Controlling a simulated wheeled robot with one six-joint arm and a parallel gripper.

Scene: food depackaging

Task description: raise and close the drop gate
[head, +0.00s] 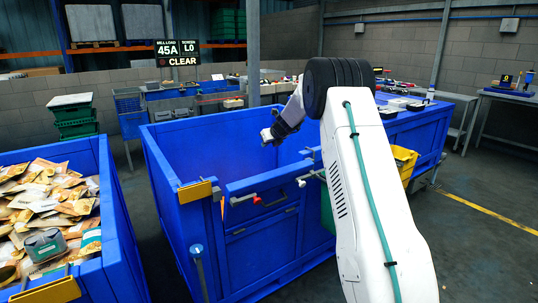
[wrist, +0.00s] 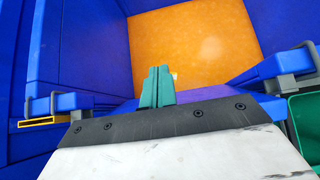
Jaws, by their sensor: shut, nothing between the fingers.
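The large blue bin (head: 178,225) stands in the middle of the head view. Its drop gate (head: 262,245) is the blue panel at the front, with a red-ended lever (head: 256,199) and grey latch parts near its top edge. I cannot tell whether the gate sits at its full height. My gripper (head: 267,135) is over the bin's open interior, apart from the gate in the head view. In the wrist view, my teal fingers (wrist: 157,86) are together and empty, against the orange bin floor (wrist: 195,45). Grey latch parts (wrist: 75,108) show beside the gripper.
A second blue bin (head: 110,210) full of food packets stands at left. A yellow bracket (head: 195,191) sits on the middle bin's front left corner. A yellow crate (head: 404,163) is at right. Tables line the back. A sign (head: 177,53) reads CLEAR. Floor at far right is open.

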